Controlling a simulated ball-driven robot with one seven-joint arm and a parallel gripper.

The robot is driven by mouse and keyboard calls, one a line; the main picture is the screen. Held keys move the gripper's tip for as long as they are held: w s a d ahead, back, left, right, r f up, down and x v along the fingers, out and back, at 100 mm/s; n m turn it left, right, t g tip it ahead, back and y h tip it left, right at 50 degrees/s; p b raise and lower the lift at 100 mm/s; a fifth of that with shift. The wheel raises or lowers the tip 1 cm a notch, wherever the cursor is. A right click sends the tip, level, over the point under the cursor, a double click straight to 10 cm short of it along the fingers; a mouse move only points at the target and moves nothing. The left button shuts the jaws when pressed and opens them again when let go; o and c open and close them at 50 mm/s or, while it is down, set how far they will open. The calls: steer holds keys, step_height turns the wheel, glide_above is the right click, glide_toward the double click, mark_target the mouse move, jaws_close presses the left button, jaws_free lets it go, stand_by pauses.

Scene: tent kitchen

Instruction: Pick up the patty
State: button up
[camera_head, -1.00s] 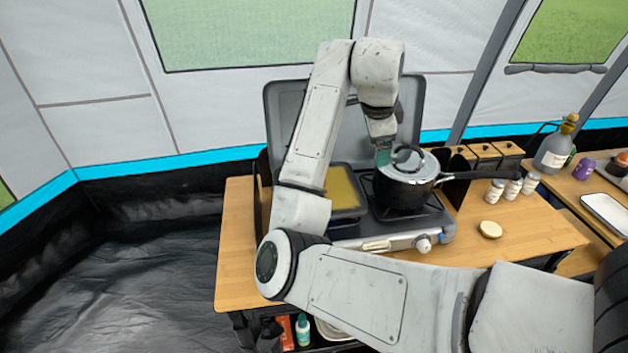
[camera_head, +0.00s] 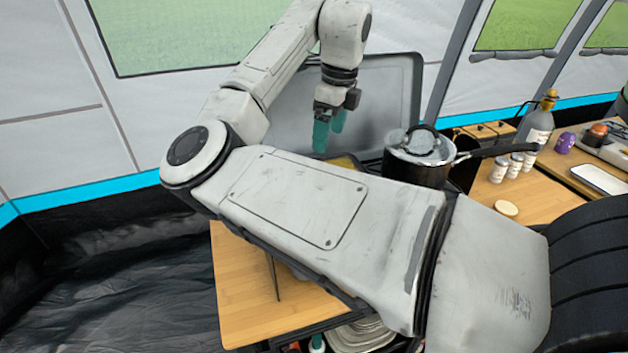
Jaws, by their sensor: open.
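I cannot make out a patty for certain. A small pale beige disc (camera_head: 506,208) lies flat on the wooden counter at the right, and I cannot tell what it is. My gripper (camera_head: 329,132) points down with its teal fingers apart and nothing seen between them. My own arm covers most of the griddle and the stove front, so anything lying there is hidden.
A lidded pot (camera_head: 418,168) stands close right of my gripper, its long handle reaching right. The raised stove lid (camera_head: 385,95) is behind. Several small jars (camera_head: 514,165) and a bottle (camera_head: 537,128) stand further right. The wooden counter (camera_head: 245,290) shows at lower left.

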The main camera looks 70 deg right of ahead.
steer(key=f, duration=0.4)
steer(key=shift+w+f, duration=0.15)
steer(key=shift+w, duration=0.15)
steer(key=shift+w+a+f, duration=0.1)
steer(key=shift+f, duration=1.25)
steer(key=shift+w+f, duration=0.1)
steer(key=shift+f, duration=1.2)
steer(key=shift+c, duration=0.2)
steer(key=c, duration=1.1)
steer(key=shift+r, duration=0.15)
steer(key=shift+r, duration=0.6)
steer(key=s+a+r, duration=0.8)
steer(key=s+r, duration=0.3)
steer(key=shift+a+r, duration=0.3)
steer(key=shift+a, duration=0.1)
